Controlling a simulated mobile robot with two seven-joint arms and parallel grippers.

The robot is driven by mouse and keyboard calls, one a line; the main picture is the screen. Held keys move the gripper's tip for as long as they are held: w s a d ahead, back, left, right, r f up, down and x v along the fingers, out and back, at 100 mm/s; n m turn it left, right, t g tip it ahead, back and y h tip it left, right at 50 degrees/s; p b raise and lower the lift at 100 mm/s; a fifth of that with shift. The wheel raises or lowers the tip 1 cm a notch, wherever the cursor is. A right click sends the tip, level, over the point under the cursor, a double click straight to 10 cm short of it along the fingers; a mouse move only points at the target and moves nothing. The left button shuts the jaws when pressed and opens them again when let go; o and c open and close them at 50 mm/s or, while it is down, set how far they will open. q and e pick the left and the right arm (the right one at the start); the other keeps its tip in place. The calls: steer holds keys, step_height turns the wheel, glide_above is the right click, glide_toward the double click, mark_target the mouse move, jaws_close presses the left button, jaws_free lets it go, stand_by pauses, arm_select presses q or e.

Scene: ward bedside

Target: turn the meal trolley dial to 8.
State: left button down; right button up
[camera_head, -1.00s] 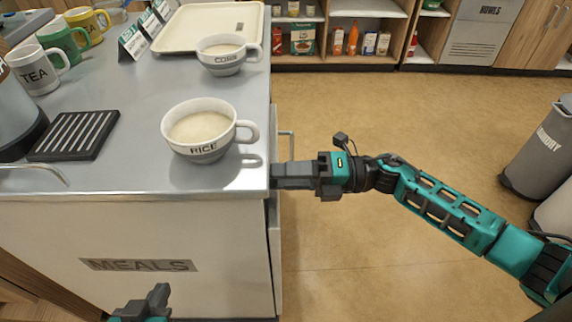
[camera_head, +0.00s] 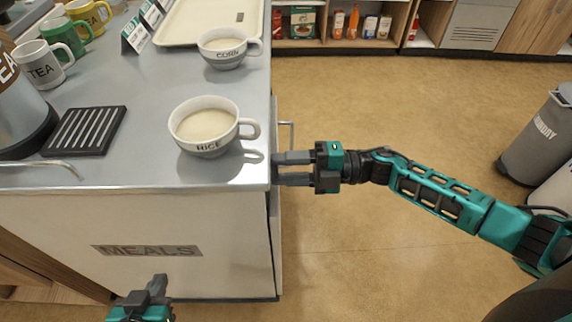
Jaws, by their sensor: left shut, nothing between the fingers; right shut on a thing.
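The meal trolley (camera_head: 60,225) has a steel top and a white front marked MEALS. My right gripper (camera_head: 278,169) reaches in from the right to the trolley's right side, just below the top's edge. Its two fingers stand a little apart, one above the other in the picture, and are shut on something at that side. The tips and the thing between them are hidden; it is likely the dial, but neither its face nor its numbers show. My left gripper (camera_head: 157,280) is shut and empty, low in front of the trolley.
On the trolley top stand a RICE cup (camera_head: 208,140) near the right edge, a CORN cup (camera_head: 225,55), a tray (camera_head: 185,42), several mugs, a dark slotted pad (camera_head: 85,131) and a steel urn (camera_head: 18,110). A handle (camera_head: 290,133) juts from the right side.

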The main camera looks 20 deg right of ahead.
stand_by(0.3)
steer(key=o, duration=1.1)
steer(key=shift+c, duration=0.2)
steer(key=b+v, duration=0.1)
steer(key=v, duration=1.2)
